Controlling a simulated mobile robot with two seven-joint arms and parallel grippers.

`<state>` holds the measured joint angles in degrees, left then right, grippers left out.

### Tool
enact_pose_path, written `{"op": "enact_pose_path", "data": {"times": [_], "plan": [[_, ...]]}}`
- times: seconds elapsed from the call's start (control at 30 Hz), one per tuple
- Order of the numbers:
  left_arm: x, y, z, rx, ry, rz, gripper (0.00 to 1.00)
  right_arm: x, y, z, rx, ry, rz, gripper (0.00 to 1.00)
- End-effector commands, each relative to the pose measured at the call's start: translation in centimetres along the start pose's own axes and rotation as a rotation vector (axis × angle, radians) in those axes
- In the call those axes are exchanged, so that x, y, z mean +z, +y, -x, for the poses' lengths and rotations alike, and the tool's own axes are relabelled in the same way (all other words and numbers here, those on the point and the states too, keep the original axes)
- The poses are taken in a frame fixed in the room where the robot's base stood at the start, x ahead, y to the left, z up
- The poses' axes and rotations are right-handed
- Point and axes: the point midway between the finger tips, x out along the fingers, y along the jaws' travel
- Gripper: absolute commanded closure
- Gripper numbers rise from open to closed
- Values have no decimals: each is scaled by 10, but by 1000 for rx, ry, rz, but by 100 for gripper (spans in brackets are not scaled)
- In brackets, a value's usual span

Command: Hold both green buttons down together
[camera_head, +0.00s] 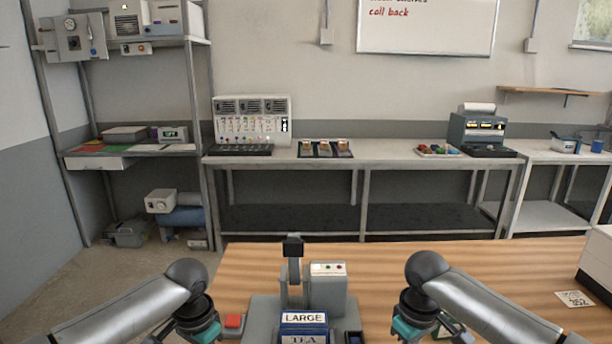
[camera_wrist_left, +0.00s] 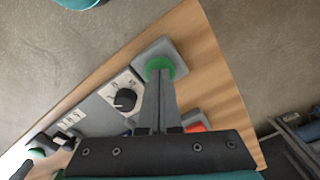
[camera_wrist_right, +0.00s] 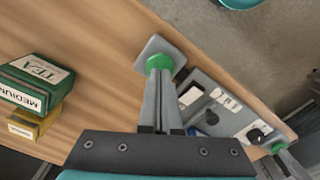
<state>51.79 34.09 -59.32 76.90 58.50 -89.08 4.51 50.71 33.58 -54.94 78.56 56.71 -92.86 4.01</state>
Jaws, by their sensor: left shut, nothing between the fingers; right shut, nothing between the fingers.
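One green button (camera_wrist_left: 158,64) sits on a grey square box on the wooden bench in the left wrist view. My left gripper (camera_wrist_left: 161,76) is shut and empty, its fingertips over the button's near part. The other green button (camera_wrist_right: 160,64) sits on a similar grey box in the right wrist view. My right gripper (camera_wrist_right: 159,74) is shut and empty, its tips overlapping that button's edge. Both tips look at or very near the buttons; I cannot tell whether either button is pressed down. In the head view both fingertips are out of sight at the bottom.
Between the arms stands a grey machine (camera_head: 329,290) with a blue tea box (camera_head: 304,320) in front. A red button (camera_head: 233,321) is left of it. Green and yellow tea boxes (camera_wrist_right: 36,82) lie on the bench.

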Motion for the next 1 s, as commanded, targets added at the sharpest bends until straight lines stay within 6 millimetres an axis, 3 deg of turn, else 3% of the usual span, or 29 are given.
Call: {"op": "enact_pose_path", "data": {"times": [1.0], "plan": [[0,0,-4,0,-1,1,100,0,0,-18,-1,-1,-1,100]]}}
